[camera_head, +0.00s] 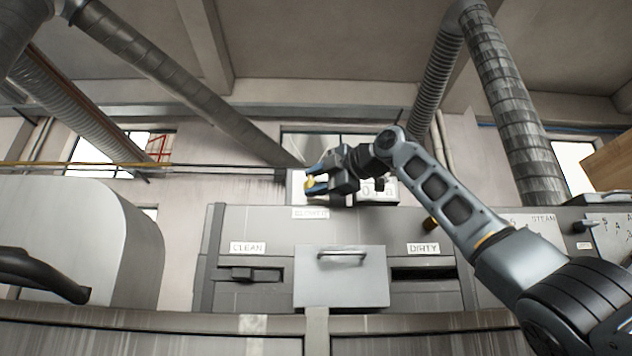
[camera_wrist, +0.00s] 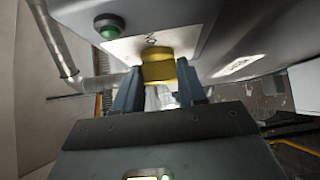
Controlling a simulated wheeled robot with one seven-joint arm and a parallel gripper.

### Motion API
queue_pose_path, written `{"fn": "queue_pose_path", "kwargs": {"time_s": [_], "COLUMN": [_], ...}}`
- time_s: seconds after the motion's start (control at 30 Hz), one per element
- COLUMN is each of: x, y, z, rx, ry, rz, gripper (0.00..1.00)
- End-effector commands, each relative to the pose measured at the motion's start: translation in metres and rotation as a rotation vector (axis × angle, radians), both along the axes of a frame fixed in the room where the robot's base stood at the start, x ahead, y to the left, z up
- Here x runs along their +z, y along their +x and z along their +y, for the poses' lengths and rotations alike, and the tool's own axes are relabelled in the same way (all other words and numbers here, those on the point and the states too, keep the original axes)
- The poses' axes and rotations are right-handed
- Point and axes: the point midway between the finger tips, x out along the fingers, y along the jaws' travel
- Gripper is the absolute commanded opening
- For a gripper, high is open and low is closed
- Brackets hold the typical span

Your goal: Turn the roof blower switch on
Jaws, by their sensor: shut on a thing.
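The yellow switch knob (camera_wrist: 158,66) sticks out of a grey switch box (camera_wrist: 190,22) in the wrist view. My gripper (camera_wrist: 160,82) has one blue-grey finger on each side of the knob and is shut on it. The knob's turn position cannot be made out.
A green button (camera_wrist: 109,26) is on the switch box beside the knob. Below stands a grey machine with a CLEAN label (camera_head: 247,248), a DIRTY label (camera_head: 423,248) and a handled middle panel (camera_head: 342,280). A box with a display (camera_head: 378,191) stands behind my gripper. Large ducts (camera_head: 175,85) run overhead.

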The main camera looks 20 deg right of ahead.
Motion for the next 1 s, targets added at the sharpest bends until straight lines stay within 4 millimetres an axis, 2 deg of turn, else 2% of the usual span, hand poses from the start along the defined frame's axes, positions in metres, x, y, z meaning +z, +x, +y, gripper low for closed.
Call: {"fn": "queue_pose_path", "kwargs": {"time_s": [0.37, 1.0], "x": [-0.005, -0.012], "y": [0.001, 0.002], "z": [0.001, 0.005], "rx": [0.003, 0.003], "ry": [0.120, 0.672], "rz": [-0.035, -0.214], "gripper": [0.10, 0.10]}}
